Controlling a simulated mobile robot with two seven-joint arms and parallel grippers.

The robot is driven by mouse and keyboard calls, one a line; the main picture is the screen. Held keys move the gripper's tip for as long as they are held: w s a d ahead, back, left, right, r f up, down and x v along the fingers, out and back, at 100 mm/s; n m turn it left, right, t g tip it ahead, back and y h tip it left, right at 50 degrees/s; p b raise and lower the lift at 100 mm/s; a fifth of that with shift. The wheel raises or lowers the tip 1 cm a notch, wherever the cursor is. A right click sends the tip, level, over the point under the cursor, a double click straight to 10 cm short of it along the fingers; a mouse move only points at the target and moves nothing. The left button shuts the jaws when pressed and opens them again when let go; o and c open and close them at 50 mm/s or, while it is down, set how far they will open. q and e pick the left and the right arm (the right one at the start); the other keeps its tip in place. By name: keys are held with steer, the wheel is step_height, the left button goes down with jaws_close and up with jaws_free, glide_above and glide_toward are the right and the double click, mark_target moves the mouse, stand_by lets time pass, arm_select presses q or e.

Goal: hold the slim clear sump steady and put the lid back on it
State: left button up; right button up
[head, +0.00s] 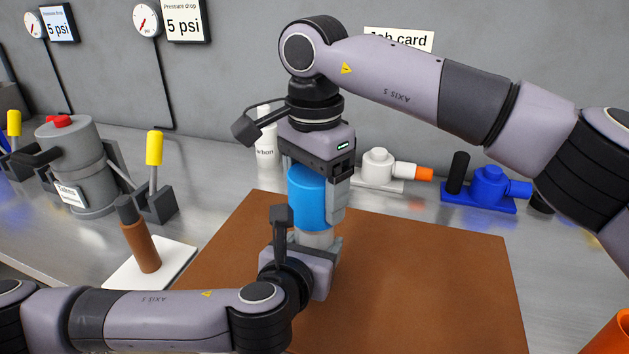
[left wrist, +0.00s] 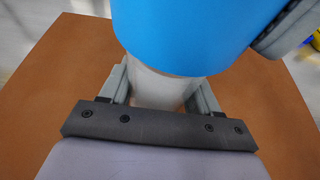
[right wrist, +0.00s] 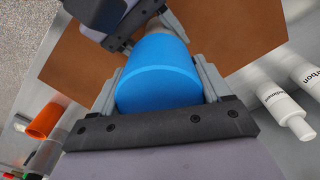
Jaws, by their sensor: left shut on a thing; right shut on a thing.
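The slim clear sump (head: 314,238) stands on the brown mat, and it also shows in the left wrist view (left wrist: 158,90). My left gripper (head: 312,250) is shut on it, one finger on each side. The blue lid (head: 308,197) sits upright at the top of the sump, in line with it; it fills the upper part of the left wrist view (left wrist: 190,32). My right gripper (head: 315,180) is shut on the lid from above, with its fingers along the lid's sides in the right wrist view (right wrist: 158,78). Whether the lid is seated or threaded cannot be seen.
The brown mat (head: 420,280) is mostly clear on the right. A brown stick with a dark top (head: 142,243) stands on a white pad at left. A grey canister (head: 78,160), white bottle (head: 266,140) and blue fitting (head: 487,188) stand behind. An orange cup (head: 615,335) is at lower right.

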steer(key=shift+f, duration=0.2)
stand_by(0.4)
steer(key=shift+f, duration=0.75)
steer(key=shift+f, duration=0.6)
steer(key=shift+m, duration=1.5)
steer(key=o, duration=1)
